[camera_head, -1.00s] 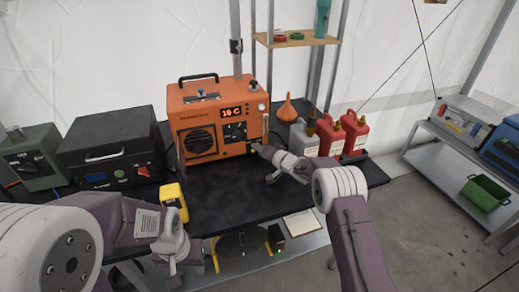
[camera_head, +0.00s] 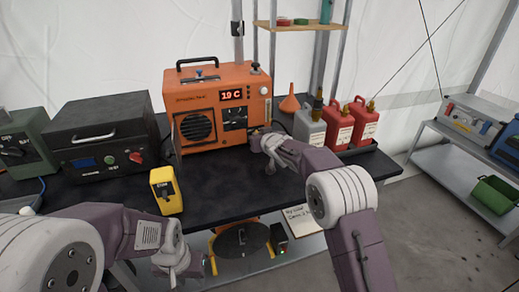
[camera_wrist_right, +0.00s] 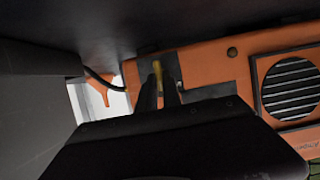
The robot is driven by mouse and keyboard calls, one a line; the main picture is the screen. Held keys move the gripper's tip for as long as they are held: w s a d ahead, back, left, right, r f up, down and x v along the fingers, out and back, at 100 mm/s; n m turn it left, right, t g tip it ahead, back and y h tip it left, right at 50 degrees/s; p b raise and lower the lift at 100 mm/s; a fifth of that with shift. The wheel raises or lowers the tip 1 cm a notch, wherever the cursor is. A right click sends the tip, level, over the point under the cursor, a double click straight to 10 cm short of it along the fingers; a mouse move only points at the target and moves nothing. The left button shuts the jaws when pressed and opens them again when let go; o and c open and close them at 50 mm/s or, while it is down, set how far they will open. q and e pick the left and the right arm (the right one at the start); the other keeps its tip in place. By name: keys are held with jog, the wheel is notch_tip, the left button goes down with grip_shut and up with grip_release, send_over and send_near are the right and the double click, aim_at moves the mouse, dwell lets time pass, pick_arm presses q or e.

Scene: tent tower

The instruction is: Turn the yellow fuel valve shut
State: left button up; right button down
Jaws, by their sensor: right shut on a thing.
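The yellow fuel valve (camera_wrist_right: 158,68) shows in the right wrist view as a small yellow piece on a dark plate of the orange heater (camera_wrist_right: 205,62). My right gripper (camera_wrist_right: 160,82) has its two dark fingers closed around the valve. In the head view the orange heater (camera_head: 222,110) stands on the black table, and my right gripper (camera_head: 256,139) reaches its lower right front, hiding the valve. The angle of the valve is hard to tell. My left gripper (camera_head: 203,263) hangs low near the table's front edge, away from the heater; its fingers are unclear.
A black case (camera_head: 100,140) stands left of the heater, and a yellow device (camera_head: 166,190) stands near the front edge. An orange funnel (camera_head: 290,104), a grey can (camera_head: 309,128) and red cans (camera_head: 338,127) stand to the right. The table's middle is clear.

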jog(key=n+h+b, duration=0.1)
jog(key=b, duration=0.3)
jog(key=n+h+b, duration=0.1)
jog(key=b, duration=0.3)
jog(key=n+t+b, duration=0.1)
jog(key=n+b, duration=0.1)
jog(key=b, duration=0.3)
jog(key=shift+s+a+f+h, duration=0.1)
jog(key=shift+a+f+h, duration=0.3)
jog(key=shift+a+r+n+t+h+b, duration=0.15)
jog(key=shift+n+t+h+b, duration=0.3)
jog(key=shift+n+b, duration=0.8)
jog(key=shift+r, duration=0.1)
jog(key=c, duration=1.5)
grip_release()
jog(key=shift+s, duration=0.1)
